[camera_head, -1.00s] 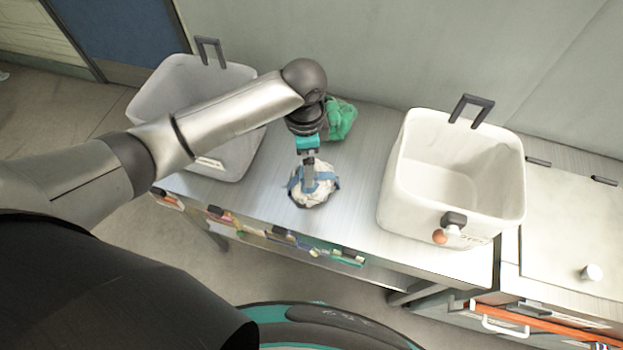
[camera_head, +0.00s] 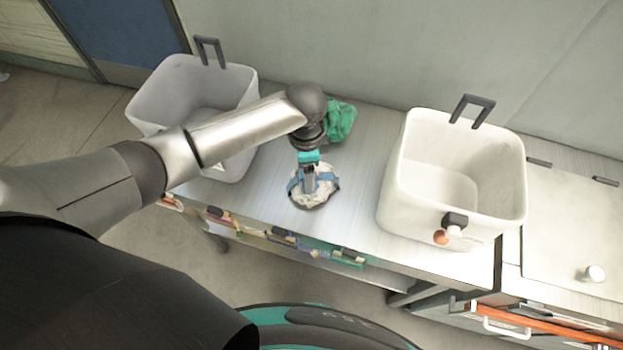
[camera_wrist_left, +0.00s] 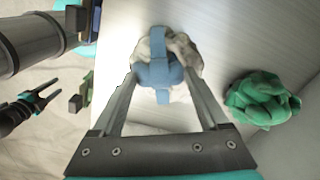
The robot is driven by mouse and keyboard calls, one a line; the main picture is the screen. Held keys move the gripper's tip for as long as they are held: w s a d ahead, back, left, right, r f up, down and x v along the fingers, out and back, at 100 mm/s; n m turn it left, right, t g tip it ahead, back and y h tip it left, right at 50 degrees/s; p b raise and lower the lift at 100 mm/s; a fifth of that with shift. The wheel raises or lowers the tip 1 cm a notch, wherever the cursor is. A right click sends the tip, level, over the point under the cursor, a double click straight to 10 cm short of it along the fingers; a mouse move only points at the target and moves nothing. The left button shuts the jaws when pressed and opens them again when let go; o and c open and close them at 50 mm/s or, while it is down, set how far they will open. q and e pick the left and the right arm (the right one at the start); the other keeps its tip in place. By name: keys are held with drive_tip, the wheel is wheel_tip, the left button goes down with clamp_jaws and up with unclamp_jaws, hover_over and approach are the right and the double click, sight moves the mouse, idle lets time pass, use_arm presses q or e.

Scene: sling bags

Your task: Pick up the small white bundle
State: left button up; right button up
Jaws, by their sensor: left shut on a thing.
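The small white bundle (camera_head: 322,192) with blue straps lies on the metal table, left of the white bin. In the left wrist view the bundle (camera_wrist_left: 186,50) sits between the fingertips, with a blue strap across its middle. My left gripper (camera_head: 310,186) reaches down onto it from above and is shut on it; its fingers also show in the left wrist view (camera_wrist_left: 163,85). The bundle appears still on the table. My right gripper (camera_wrist_left: 38,98) shows at the left of the left wrist view, open and empty, away from the bundle.
A green bundle (camera_head: 341,121) lies behind my left wrist. A grey bin (camera_head: 165,95) stands at the left and a white bin (camera_head: 400,190) at the right, both with dark handles. Several coloured items line the table's front edge. Bare metal table (camera_head: 362,185) lies right of the bundle.

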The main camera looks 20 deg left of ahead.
use_arm(q)
clamp_jaws()
idle(0.3)
drive_tip(key=shift+r, duration=0.15)
